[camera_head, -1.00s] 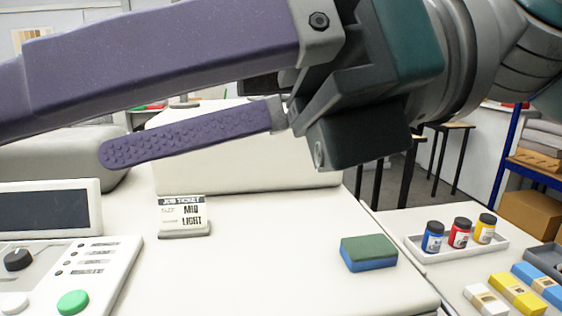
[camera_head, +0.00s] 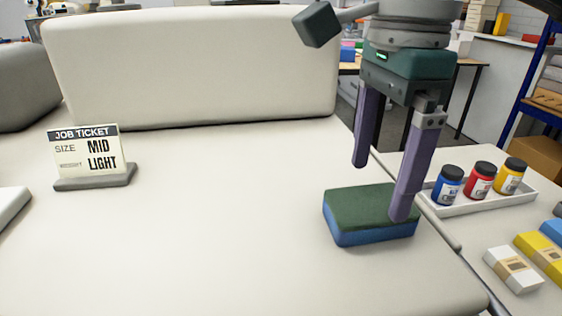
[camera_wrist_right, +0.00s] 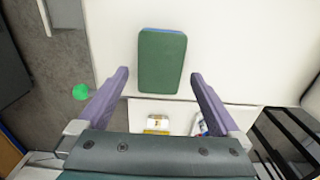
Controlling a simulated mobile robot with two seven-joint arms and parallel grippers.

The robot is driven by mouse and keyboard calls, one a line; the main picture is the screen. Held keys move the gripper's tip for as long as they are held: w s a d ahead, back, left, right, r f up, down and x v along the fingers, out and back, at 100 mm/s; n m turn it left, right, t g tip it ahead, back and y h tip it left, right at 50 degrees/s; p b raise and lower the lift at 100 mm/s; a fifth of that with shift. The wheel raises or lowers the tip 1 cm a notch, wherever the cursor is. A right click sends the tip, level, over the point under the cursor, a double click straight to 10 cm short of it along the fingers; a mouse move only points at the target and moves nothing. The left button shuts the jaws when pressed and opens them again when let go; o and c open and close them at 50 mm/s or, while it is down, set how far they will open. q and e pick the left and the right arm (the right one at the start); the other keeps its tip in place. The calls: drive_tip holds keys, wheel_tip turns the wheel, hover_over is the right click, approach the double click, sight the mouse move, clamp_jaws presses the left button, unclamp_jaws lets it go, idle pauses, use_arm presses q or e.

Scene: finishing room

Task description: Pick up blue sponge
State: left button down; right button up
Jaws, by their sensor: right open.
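The sponge (camera_head: 365,205) lies flat on the white table near its right edge, with a dark green top and a blue lower layer. It also shows in the right wrist view (camera_wrist_right: 162,60), mostly its green face with a thin blue edge. My right gripper (camera_head: 380,192) points down at the sponge with its two purple fingers apart and nothing held. One fingertip appears behind the sponge, and the nearer finger covers part of its right end. In the right wrist view the sponge lies just beyond the fingertips (camera_wrist_right: 160,74), between their lines. My left gripper is out of view.
A job ticket (camera_head: 88,152) on a grey stand is at the left. A white raised block (camera_head: 190,70) closes off the back. A white tray (camera_head: 470,205) with blue, red and yellow jars stands on a side surface at the right. The table left of the sponge is clear.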

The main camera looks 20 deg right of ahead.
drive_tip(key=f, duration=0.2)
drive_tip(key=f+p, duration=0.1)
drive_tip(key=f, duration=0.1)
drive_tip(key=shift+a, duration=0.2)
drive_tip(key=shift+f, duration=0.35)
drive_tip(key=shift+c, duration=0.2)
drive_tip(key=c, duration=1.1)
drive_tip(key=shift+r, duration=0.2)
wheel_tip(320, 180, up, 11)
drive_tip(key=b, duration=0.1)
wheel_tip(320, 180, up, 9)
drive_tip(key=p, duration=0.2)
hover_over(369, 202)
drive_tip(key=shift+f, duration=0.1)
